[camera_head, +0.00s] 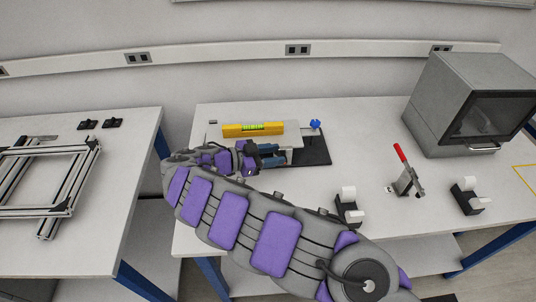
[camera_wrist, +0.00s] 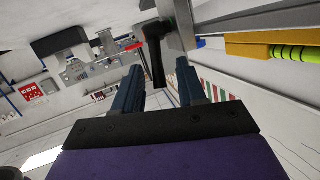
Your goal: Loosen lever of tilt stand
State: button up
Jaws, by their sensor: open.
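The tilt stand shows in the head view as a black base (camera_head: 318,150) with a light plate (camera_head: 292,131) above it. A yellow spirit level (camera_head: 253,130) lies on the plate and shows at the upper right in the wrist view (camera_wrist: 262,44). A blue knob (camera_head: 315,124) is at the stand's right end. In the wrist view a black lever (camera_wrist: 156,52) hangs at the plate's edge, its free end appearing between my fingers. My gripper (camera_head: 282,154) is open at the stand's near side. Contact with the lever cannot be told. In the head view my gripper hides the lever.
A red-handled toggle clamp (camera_head: 406,170) and two tape dispensers (camera_head: 349,206) (camera_head: 468,196) stand to the right. A grey box machine (camera_head: 465,105) is at the back right. An aluminium frame (camera_head: 62,184) lies on the left table. Tabletop between stand and machine is clear.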

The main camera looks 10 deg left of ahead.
jog(key=p+v, duration=0.3)
jog(key=v, duration=1.4)
jog(key=shift+a, duration=0.25)
dwell(0.5)
jog(key=w+d+r+n+g, duration=0.1)
jog(key=d+r+g, duration=0.3)
jog(key=d, duration=0.8)
jog(key=w+d+r+n+g, duration=0.2)
jog(key=d+r, duration=0.3)
jog(key=d, duration=0.6)
jog(key=s+d+r+n+g+y, duration=0.1)
jog(key=s+d+r+g+y, duration=0.2)
jog(key=d, duration=0.6)
jog(key=s+d+f+n+g+y, duration=0.1)
jog(key=s+d+n+y, duration=0.1)
jog(key=s+d, duration=0.45)
jog(key=s+d+n+g+y, duration=0.1)
jog(key=s+d+n+y, duration=0.15)
jog(key=s, duration=0.65)
jog(key=s+a+f+n+y, duration=0.1)
jog(key=s+f+n+y, duration=0.1)
jog(key=s, duration=0.4)
jog(key=s+a+f+n+y, duration=0.1)
jog(key=s+n+y, duration=0.1)
jog(key=s, duration=0.4)
jog(key=shift+s+a+f+t+y, duration=0.25)
jog(key=shift+f+t+y, duration=0.15)
jog(key=shift+y, duration=0.15)
